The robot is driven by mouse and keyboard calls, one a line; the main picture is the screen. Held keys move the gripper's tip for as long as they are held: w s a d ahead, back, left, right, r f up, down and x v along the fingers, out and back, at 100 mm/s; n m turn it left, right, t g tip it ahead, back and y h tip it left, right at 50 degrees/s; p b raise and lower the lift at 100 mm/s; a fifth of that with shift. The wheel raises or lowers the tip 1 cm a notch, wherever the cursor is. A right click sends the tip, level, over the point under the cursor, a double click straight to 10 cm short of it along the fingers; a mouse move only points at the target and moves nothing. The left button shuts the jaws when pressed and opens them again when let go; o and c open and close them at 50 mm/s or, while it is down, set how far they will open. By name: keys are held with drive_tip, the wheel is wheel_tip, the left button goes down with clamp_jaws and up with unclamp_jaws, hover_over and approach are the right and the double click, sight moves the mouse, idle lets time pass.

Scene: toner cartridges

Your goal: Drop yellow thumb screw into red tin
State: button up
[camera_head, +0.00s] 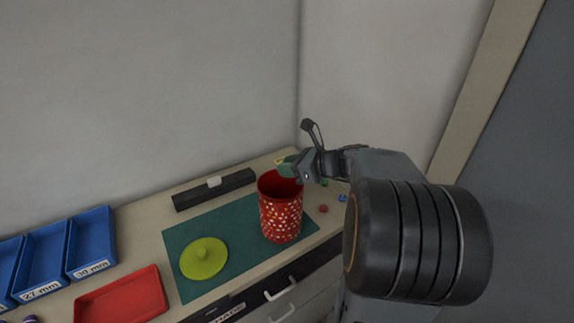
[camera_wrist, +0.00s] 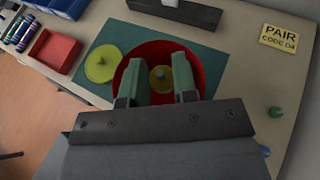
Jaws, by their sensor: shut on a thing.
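The red tin (camera_head: 281,214) with white spots stands open and upright on the green mat. In the wrist view the tin (camera_wrist: 121,68) shows as a red ring behind and around my fingers. My gripper (camera_head: 289,167) is above the tin's mouth, with its green fingers over the right part of the rim. In the wrist view my gripper (camera_wrist: 160,70) is shut on the yellow thumb screw (camera_wrist: 160,80), which shows small between the fingers. The screw is hidden in the head view.
A yellow-green lid (camera_head: 203,258) with a knob lies left of the tin on the mat (camera_head: 183,236). A black bar (camera_head: 213,189) lies behind. A red tray (camera_head: 122,297) and blue bins (camera_head: 91,240) are at left. Small red (camera_head: 323,208) and blue (camera_head: 342,198) pieces lie right of the tin.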

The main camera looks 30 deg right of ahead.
drive_tip(key=shift+f+b, duration=0.75)
drive_tip(key=shift+f, duration=0.55)
drive_tip(key=o, duration=1)
drive_tip(key=shift+r, duration=0.1)
drive_tip(key=shift+c, duration=0.2)
drive_tip(key=v, duration=1.4)
drive_tip(key=shift+b, duration=0.4)
